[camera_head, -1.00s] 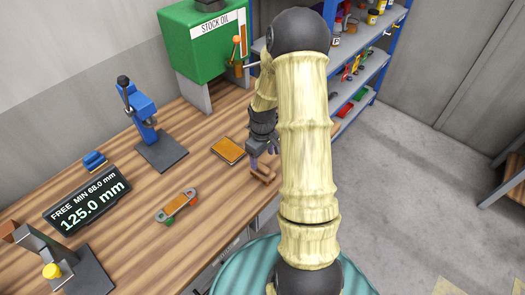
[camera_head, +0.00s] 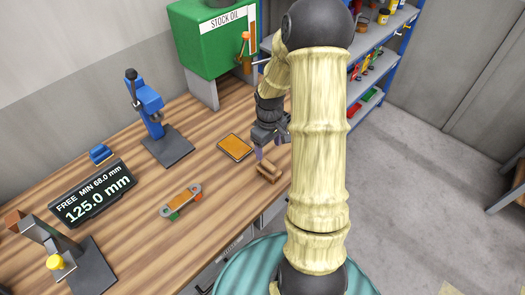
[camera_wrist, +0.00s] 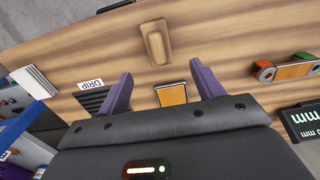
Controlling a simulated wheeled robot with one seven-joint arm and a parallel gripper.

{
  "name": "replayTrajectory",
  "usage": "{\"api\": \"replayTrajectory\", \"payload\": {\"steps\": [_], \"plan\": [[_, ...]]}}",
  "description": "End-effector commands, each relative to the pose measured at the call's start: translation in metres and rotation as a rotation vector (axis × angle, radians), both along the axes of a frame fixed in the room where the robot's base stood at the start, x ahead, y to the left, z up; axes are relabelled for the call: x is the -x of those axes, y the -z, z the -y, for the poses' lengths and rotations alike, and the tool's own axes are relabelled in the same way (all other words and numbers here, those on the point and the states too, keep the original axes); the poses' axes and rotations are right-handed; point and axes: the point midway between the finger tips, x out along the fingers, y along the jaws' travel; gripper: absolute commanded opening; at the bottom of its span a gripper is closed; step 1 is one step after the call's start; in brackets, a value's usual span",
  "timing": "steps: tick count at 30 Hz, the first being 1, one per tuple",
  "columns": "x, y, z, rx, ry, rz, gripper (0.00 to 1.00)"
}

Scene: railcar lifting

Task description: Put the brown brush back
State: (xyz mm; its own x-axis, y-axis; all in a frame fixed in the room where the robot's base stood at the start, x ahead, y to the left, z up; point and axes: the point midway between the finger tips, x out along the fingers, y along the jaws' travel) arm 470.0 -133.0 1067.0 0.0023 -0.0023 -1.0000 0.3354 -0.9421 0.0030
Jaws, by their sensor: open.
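The brown brush (camera_head: 269,173) lies on the wooden bench near its front edge. It also shows in the wrist view (camera_wrist: 154,42), beyond the fingertips. My gripper (camera_head: 269,152) is just behind and above the brush, its purple fingers spread. In the wrist view, my gripper's fingers (camera_wrist: 160,76) stand apart with nothing between them, and a gap shows between them and the brush. An orange pad in a dark frame (camera_head: 235,147) lies on the bench left of the gripper; it also shows between the fingers in the wrist view (camera_wrist: 171,95).
A green stock oil box (camera_head: 212,45) stands at the back. A blue press (camera_head: 155,115), a display (camera_head: 92,195), an orange link piece (camera_head: 181,201) and a gauge stand (camera_head: 60,250) occupy the left bench. A plate marked DRIP (camera_wrist: 92,98) shows in the wrist view. Shelves (camera_head: 372,70) stand behind.

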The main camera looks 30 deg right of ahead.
Motion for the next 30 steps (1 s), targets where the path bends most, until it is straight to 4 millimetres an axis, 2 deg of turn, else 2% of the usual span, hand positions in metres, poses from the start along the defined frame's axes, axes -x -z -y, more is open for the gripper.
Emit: {"api": "replayTrajectory", "payload": {"steps": [4,8,12,18,23,30], "plan": [[0.01,-0.024,-0.024,0.017,0.03,0.027,0.67],[0.031,-0.054,-0.055,0.028,0.093,0.073,0.67],[0.061,-0.082,-0.089,0.021,0.178,0.132,0.67],[0.107,-0.109,-0.124,-0.021,0.294,0.207,0.67],[0.122,-0.114,-0.132,-0.043,0.339,0.227,0.67],[0.123,-0.114,-0.132,-0.043,0.342,0.227,0.67]]}}
